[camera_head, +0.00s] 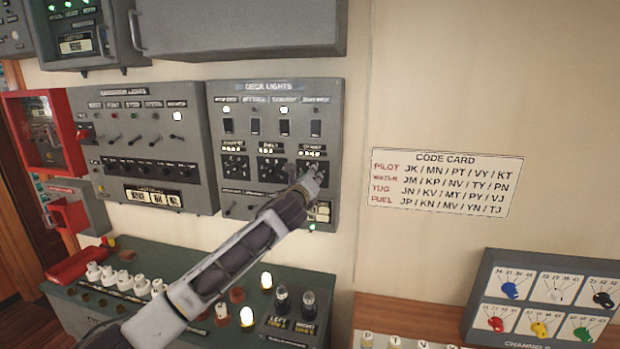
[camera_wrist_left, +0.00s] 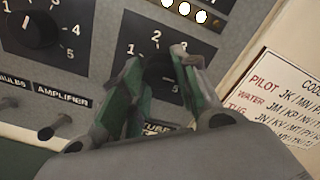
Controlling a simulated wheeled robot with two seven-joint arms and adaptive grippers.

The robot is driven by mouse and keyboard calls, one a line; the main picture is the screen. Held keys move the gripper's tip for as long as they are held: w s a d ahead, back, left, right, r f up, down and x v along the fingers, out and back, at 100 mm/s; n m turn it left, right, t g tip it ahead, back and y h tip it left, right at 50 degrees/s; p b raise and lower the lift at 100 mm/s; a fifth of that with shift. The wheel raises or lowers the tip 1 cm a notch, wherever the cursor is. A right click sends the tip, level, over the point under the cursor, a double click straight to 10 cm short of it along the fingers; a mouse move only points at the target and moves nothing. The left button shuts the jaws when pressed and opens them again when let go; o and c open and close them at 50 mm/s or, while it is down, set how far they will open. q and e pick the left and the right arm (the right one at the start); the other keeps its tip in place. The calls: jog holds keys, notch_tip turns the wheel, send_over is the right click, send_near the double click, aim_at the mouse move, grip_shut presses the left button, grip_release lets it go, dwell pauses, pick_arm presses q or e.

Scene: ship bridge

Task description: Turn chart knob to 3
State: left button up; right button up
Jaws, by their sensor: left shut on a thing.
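The deck lights panel (camera_head: 217,160) is grey and hangs on the wall, with a row of three dials in its middle. My left gripper (camera_head: 312,178) is at the rightmost dial, and my arm hides part of that dial. In the left wrist view my left gripper (camera_wrist_left: 165,85) is shut on a black knob (camera_wrist_left: 160,66), one finger on each side. My right gripper is not in view.
A neighbouring dial (camera_wrist_left: 38,32) with its black knob sits left of the gripped one. A code card (camera_head: 446,184) is on the wall to the right. A channels box (camera_head: 545,300) with coloured knobs stands at lower right. A green console (camera_head: 130,262) lies below my arm.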

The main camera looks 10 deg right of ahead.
pick_arm(q)
jog(key=n, duration=1.2)
dwell(0.4)
jog(key=o, duration=1)
jog(key=shift+s+r, duration=0.1)
jog(key=shift+s, duration=0.05)
jog(key=v, duration=1.1)
jog(key=shift+s+a, duration=0.15)
jog(key=shift+s, duration=0.2)
dwell(0.4)
